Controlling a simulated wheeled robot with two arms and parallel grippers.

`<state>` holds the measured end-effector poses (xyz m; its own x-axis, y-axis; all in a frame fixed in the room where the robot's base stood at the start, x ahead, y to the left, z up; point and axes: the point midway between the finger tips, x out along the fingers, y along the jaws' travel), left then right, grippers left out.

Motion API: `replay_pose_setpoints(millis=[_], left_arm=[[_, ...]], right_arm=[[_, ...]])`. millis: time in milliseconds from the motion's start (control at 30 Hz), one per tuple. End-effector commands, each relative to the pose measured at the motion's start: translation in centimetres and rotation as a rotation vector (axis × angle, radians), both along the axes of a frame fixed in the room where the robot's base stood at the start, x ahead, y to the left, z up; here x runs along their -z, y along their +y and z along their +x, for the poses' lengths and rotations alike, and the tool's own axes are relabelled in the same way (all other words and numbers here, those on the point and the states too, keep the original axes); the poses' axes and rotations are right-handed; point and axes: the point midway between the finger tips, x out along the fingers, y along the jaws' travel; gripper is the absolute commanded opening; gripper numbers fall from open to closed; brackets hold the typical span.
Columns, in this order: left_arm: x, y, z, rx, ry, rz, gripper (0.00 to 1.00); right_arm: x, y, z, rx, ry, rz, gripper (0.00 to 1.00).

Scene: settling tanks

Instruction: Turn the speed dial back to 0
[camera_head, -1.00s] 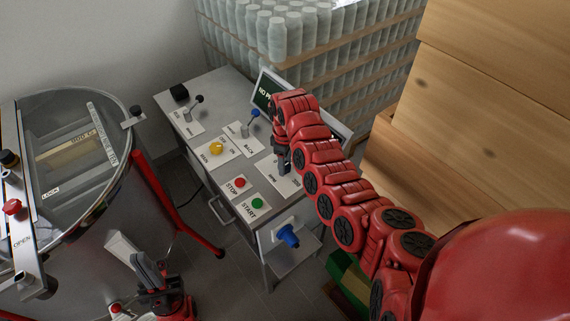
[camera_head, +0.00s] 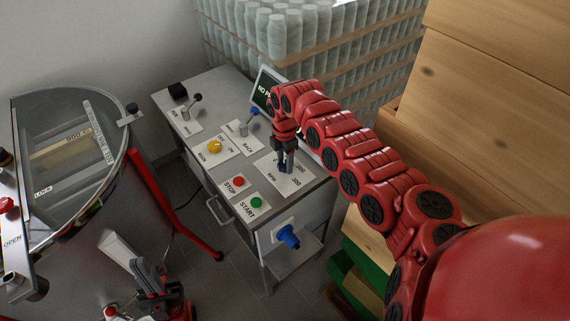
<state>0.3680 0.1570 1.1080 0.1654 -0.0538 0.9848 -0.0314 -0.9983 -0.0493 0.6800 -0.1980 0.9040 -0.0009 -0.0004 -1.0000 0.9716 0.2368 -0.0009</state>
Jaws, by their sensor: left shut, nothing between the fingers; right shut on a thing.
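The speed dial sits on a white plate (camera_head: 268,181) lettered RPM, with 200 and 300 legible, at the right of the control desk. My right gripper (camera_head: 284,166) points down over this plate and is shut on the dial. The fingers hide most of the dial, so its pointer and setting cannot be read. My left gripper (camera_head: 146,272) is low at the bottom left, shut and empty, away from the desk.
The desk also bears a red STOP button (camera_head: 239,182), green START button (camera_head: 257,202), yellow knob (camera_head: 215,146), black lever (camera_head: 196,97) and blue lever (camera_head: 253,111). A screen (camera_head: 266,90) stands behind. A steel tank (camera_head: 100,195) is left; wooden boxes (camera_head: 490,110) are right.

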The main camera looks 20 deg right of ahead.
Motion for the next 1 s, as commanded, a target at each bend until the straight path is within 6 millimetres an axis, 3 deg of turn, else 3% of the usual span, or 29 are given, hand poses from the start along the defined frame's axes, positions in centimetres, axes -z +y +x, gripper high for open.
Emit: replay_pose_setpoints(millis=[500, 1000], left_arm=[[4.0, 0.0, 0.0, 0.0, 0.0, 0.0, 0.0], [5.1, 0.0, 0.0, 0.0, 0.0, 0.0, 0.0]], right_arm=[[0.3, 0.1, 0.1, -0.424, -0.002, 0.0, 0.0], [0.0, 0.1, 0.1, -0.572, -0.001, 0.002, 0.0]])
